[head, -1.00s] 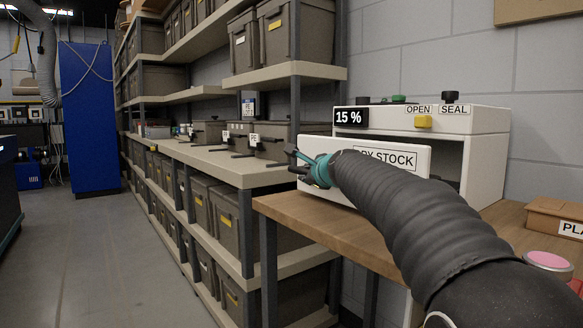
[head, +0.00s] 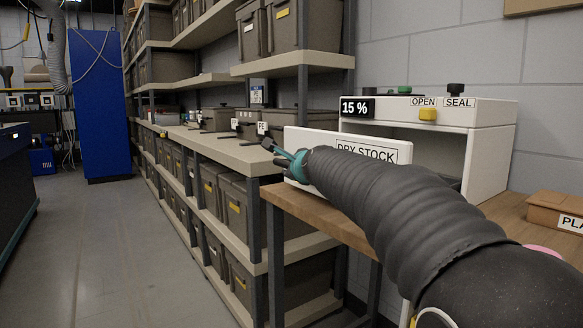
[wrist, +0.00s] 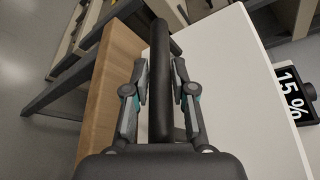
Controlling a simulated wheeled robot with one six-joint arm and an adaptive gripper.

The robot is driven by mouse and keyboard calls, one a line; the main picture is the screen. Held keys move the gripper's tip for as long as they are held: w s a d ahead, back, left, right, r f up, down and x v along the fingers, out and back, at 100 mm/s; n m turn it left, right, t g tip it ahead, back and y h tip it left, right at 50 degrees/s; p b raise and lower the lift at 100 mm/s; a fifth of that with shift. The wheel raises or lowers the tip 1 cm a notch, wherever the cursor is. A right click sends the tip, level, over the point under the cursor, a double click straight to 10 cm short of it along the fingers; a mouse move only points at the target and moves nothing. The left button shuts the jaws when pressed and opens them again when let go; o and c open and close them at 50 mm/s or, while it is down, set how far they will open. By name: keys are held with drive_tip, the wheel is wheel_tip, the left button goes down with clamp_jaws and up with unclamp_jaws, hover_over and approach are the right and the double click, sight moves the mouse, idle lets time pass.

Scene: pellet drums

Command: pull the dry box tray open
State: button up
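The dry box (head: 486,150) is a white cabinet on a wooden bench, with a display reading 15 %. Its tray has a white front panel (head: 350,147) marked DRY STOCK, standing out from the cabinet with the dark opening showing behind. My gripper (head: 285,155) is at the panel's left end, and my arm covers the panel's lower right part. In the wrist view my gripper (wrist: 160,72) has its fingers on both sides of a dark bar handle (wrist: 161,112), closed on it. The tray's inside is hidden.
A cardboard box (head: 556,208) sits on the bench (head: 330,219) at right. Shelving with grey bins (head: 232,208) stands at left. The aisle floor (head: 110,260) is clear.

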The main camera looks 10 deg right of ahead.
drive_tip(key=shift+o, duration=1.1)
drive_tip(key=shift+s, duration=0.15)
drive_tip(key=v, duration=1.1)
drive_tip(key=shift+s, duration=0.4)
drive_tip(key=shift+r, duration=0.1)
